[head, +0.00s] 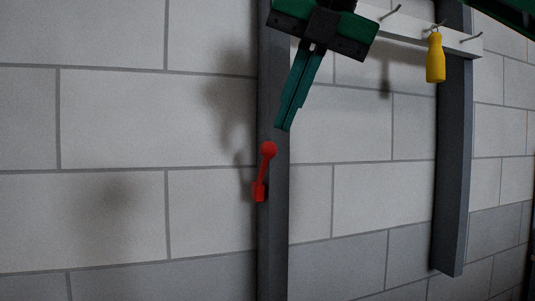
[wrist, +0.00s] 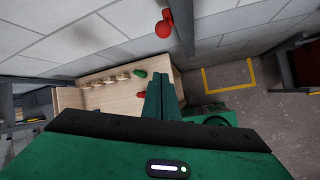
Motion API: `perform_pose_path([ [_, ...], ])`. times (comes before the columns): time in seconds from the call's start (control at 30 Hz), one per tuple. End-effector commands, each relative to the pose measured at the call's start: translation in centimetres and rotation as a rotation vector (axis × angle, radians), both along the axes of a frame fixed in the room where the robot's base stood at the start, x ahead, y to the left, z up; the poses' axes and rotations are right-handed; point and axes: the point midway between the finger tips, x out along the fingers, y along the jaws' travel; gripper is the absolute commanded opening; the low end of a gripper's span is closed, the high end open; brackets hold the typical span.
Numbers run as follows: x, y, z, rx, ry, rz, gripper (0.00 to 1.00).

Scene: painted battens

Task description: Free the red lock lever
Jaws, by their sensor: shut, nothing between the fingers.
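The red lock lever (head: 263,172) is mounted on a dark grey upright batten (head: 272,240) on the wall. Its arm points up, leaning slightly right, with a round knob at the top. My green gripper (head: 283,128) is shut and empty, its fingertips just above and to the right of the knob in the head view, with a small gap visible. In the wrist view the red lever (wrist: 164,26) shows at the top, apart from the tips of my gripper (wrist: 159,76). The lever's pivot is partly hidden there.
A white rail (head: 410,31) with hooks crosses the upper right, and a yellow bottle-shaped thing (head: 435,58) hangs from it. A second dark batten (head: 453,160) stands to the right. A wooden unit (wrist: 100,92) with pegs shows in the wrist view. The wall left of the lever is clear.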

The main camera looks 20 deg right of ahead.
Motion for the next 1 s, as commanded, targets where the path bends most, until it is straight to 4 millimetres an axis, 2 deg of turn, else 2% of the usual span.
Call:
perform_pose_path([
  [0.13, 0.8, 0.1, -0.4, -0.072, 0.004, 0.051, 0.00],
  [0.37, 1.3, 0.1, -1.2, -0.089, 0.006, 0.063, 0.00],
  [1.0, 4.0, 0.7, -5.9, -0.086, 0.007, 0.062, 0.00],
])
